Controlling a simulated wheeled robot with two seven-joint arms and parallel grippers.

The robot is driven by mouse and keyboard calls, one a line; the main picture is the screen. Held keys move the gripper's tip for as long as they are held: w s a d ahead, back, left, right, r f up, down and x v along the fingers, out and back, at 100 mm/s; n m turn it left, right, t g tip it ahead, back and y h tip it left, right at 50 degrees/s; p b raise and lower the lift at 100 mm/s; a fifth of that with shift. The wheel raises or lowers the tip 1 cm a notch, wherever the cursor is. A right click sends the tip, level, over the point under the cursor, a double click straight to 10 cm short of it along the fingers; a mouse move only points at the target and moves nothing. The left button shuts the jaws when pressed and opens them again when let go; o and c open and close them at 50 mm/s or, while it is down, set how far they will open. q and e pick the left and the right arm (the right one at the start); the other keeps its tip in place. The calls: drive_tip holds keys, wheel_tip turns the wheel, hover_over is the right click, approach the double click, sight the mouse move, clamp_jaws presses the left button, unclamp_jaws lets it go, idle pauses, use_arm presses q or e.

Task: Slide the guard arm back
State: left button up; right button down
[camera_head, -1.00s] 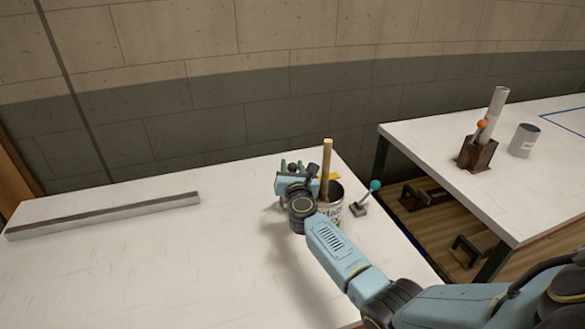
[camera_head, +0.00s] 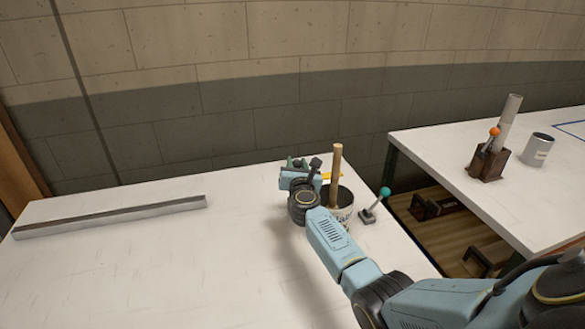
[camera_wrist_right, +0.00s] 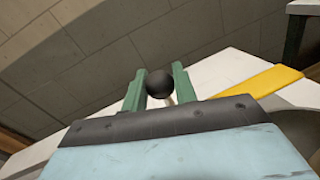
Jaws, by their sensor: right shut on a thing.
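A black ball knob (camera_wrist_right: 160,84) on a short pale stem sits between the green fingers of my right gripper (camera_wrist_right: 158,88) in the right wrist view. The fingers are shut on it. I cannot tell which part is the guard arm. My left gripper is not in view.
A long grey bar (camera_head: 110,218) lies at left. A second table (camera_head: 440,160) stands right across a gap. The table middle is clear.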

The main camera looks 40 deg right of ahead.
drive_tip(key=c, duration=1.1)
unclamp_jaws()
drive_tip(key=shift+s+a, duration=0.15)
drive_tip(key=shift+s, duration=0.05)
drive_tip(key=p+v, duration=0.3)
drive_tip(key=v, duration=1)
drive_tip(key=shift+w, duration=0.1)
